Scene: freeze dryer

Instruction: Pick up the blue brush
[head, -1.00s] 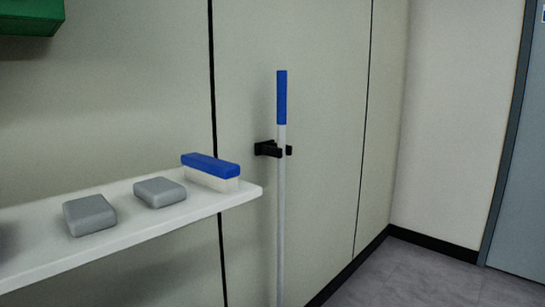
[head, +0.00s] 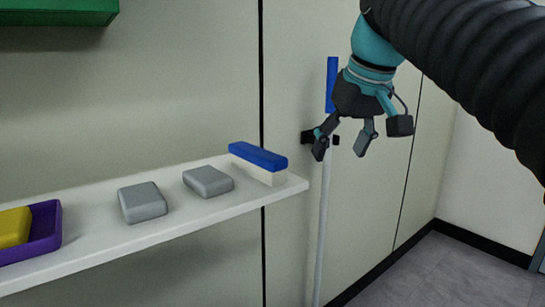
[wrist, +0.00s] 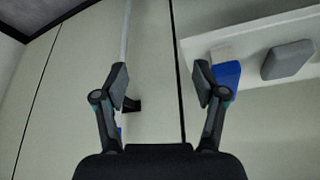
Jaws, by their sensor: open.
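The blue brush (head: 258,156), with a blue back over a pale lower part, lies on the right end of the white shelf (head: 90,232). My gripper (head: 360,140) is open and empty, in the air to the right of the brush and in front of the wall. In the wrist view my gripper (wrist: 161,83) has its fingers apart, with only wall, pole and a black clip between or behind them. The brush (wrist: 229,76) shows there just beyond the right finger, which partly hides it.
Two grey blocks (head: 142,202) (head: 208,181) sit left of the brush. A yellow item (head: 14,227) lies in a purple tray (head: 48,232) farther left. A blue-topped pole (head: 323,230) stands at a black wall clip (head: 306,137) behind my gripper. A green box (head: 60,12) is above.

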